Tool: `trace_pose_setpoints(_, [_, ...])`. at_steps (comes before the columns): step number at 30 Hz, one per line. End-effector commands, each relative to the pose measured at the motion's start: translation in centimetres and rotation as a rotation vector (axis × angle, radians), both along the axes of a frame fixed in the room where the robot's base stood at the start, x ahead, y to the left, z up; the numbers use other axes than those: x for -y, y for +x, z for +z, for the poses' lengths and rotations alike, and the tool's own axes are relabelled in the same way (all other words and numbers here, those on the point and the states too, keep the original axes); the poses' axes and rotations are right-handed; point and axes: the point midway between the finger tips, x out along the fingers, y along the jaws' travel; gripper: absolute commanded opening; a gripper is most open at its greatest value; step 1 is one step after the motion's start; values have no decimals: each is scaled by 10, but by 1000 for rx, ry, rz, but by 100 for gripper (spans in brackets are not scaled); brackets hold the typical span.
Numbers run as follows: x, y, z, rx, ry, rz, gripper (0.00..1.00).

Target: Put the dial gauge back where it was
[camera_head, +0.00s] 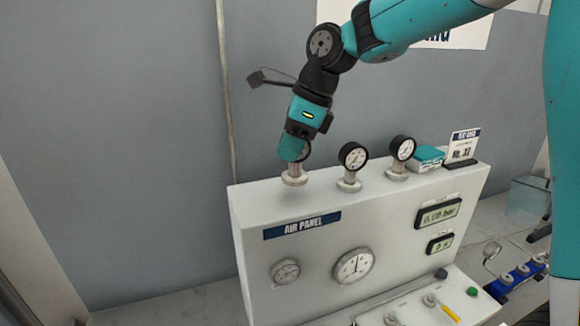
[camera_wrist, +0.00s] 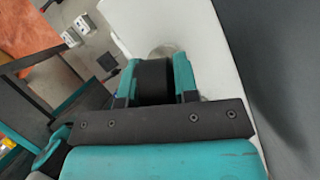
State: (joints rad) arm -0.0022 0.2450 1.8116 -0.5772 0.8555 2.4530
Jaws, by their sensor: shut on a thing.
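The dial gauge (camera_head: 306,152) is at the left end of the top of the white air panel (camera_head: 330,208), mostly hidden behind my gripper (camera_head: 294,152). My gripper comes down from above and is shut on the gauge. In the wrist view the gauge shows as a dark round body (camera_wrist: 154,82) between the two teal fingers. A metal fitting (camera_head: 294,176) stands on the panel top directly below the gauge. The gauge is at or just above this fitting; I cannot tell whether it is fully seated.
Two like gauges, a middle one (camera_head: 353,157) and a right one (camera_head: 402,149), stand on their fittings to the right. A teal box (camera_head: 427,157) and a sign card (camera_head: 463,146) are farther right on the panel top. A grey wall (camera_head: 130,150) is close behind.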

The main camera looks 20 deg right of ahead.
Motion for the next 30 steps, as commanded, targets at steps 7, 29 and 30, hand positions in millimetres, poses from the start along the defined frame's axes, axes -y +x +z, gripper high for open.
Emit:
trace_pose_setpoints(7, [-1,-1,-35,-3,0,1,0])
trace_pose_setpoints(29, [0,0,-43,0,0,1,54])
trace_pose_setpoints(30, [0,0,-43,0,0,1,54])
